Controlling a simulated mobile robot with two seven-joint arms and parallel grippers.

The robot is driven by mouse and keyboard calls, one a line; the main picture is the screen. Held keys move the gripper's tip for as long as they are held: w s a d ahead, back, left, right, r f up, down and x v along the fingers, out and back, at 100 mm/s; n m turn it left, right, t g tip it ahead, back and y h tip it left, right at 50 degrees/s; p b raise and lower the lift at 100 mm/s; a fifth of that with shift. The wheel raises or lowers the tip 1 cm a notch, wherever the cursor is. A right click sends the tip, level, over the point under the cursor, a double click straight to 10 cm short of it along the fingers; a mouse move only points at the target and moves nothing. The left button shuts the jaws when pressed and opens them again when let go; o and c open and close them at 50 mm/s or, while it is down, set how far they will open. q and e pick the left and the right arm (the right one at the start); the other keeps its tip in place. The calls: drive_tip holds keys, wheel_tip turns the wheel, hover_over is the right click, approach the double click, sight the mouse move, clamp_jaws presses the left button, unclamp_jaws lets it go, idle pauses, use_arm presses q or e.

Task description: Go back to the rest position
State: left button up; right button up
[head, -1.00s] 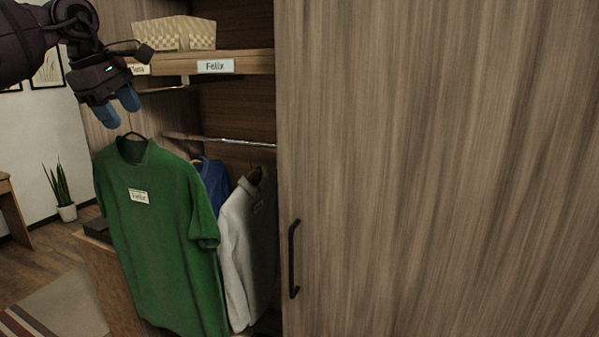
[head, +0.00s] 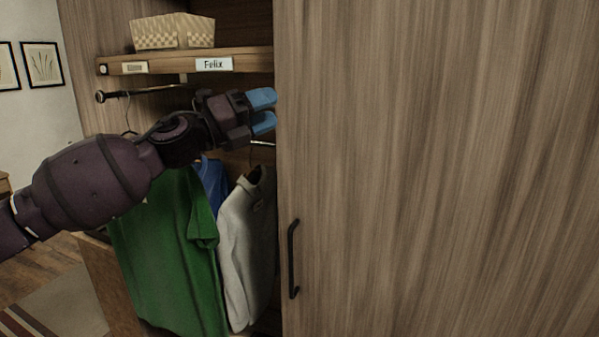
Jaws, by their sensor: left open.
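My left gripper (head: 263,110) is open and empty, with its blue fingertips pointing right in front of the wardrobe's open section. My left arm comes in from the left and crosses in front of the green shirt (head: 172,265), hiding its upper part and label. The green shirt hangs at the left of the wardrobe, apart from the fingertips. A grey shirt (head: 247,250) and a blue shirt (head: 212,180) hang to its right, below my gripper. My right gripper is not in view.
A wooden shelf (head: 185,62) with a "Felix" label (head: 214,64) and a woven basket (head: 172,31) is just above my gripper. A large closed wardrobe door (head: 430,170) with a black handle (head: 293,258) fills the right side. A rug (head: 65,305) lies at the lower left.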

use_arm(q)
drive_tip(key=s+a+f+n+t+y, duration=0.2)
drive_tip(key=a+f+n+t+y, duration=0.15)
drive_tip(key=f+n, duration=0.65)
drive_tip(key=s+a+f+n+t+y, duration=0.2)
drive_tip(key=a+f+n+y, duration=0.2)
drive_tip(key=f+n, duration=0.6)
drive_tip(key=s+a+f+n+t+y, duration=0.2)
drive_tip(key=a+f+n+t+y, duration=0.15)
drive_tip(key=f+n, duration=0.65)
drive_tip(key=s+a+f+n+g+y, duration=0.2)
drive_tip(key=s+a+f, duration=0.1)
drive_tip(key=s+f, duration=0.6)
drive_tip(key=s+a+f+n+g+y, duration=0.2)
drive_tip(key=s+a+f+n+y, duration=0.1)
drive_tip(key=s+f, duration=0.6)
drive_tip(key=s+a+f+n+g+y, duration=0.2)
drive_tip(key=s+a+f, duration=0.2)
drive_tip(key=s+f, duration=0.6)
drive_tip(key=shift+a+f+g+y, duration=0.3)
drive_tip(key=shift+f+y, duration=0.1)
drive_tip(key=shift+f, duration=0.45)
drive_tip(key=shift+w, duration=0.1)
drive_tip(key=shift+c, duration=0.3)
